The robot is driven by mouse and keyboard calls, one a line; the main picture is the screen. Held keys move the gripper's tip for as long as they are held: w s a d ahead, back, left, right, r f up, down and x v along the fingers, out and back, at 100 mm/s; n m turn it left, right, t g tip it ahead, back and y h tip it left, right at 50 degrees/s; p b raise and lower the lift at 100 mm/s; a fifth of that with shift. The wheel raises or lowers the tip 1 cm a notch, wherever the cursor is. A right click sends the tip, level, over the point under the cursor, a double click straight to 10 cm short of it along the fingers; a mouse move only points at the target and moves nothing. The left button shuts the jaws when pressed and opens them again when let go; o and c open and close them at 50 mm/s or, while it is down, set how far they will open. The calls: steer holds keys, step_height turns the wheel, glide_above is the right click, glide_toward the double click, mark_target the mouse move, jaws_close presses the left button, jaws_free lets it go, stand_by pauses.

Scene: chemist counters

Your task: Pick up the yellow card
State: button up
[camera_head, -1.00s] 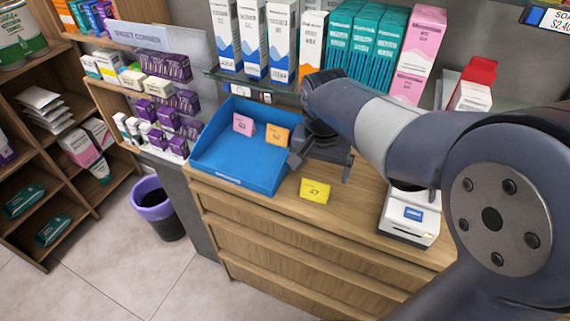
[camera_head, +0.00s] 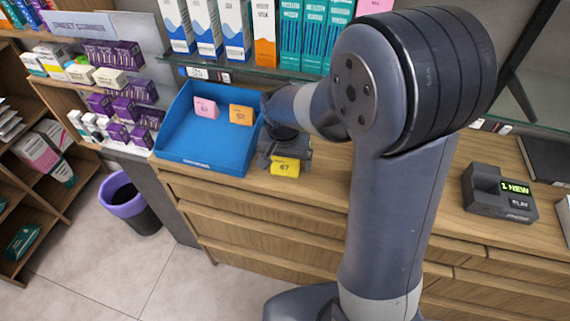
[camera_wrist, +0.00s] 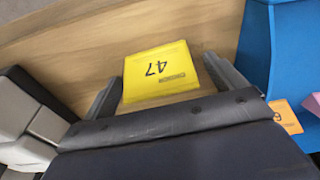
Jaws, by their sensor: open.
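The yellow card (camera_head: 284,168), marked 47, is on the wooden counter just right of the blue tray (camera_head: 203,163). In the wrist view the yellow card (camera_wrist: 160,72) shows between the two fingers of my gripper (camera_wrist: 165,85), its number upside down. My gripper (camera_head: 285,158) is open over the card in the head view and hides its upper part. I cannot tell whether the fingers touch the card.
A pink card (camera_head: 206,107) and an orange card (camera_head: 241,115) stand in the blue tray, whose wall is close beside my gripper. Boxes (camera_head: 238,30) line the glass shelf above. A small display device (camera_head: 499,192) is at right on the counter.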

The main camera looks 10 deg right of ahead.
steer(key=shift+f, duration=0.1)
steer(key=shift+c, duration=0.2)
steer(key=c, duration=1)
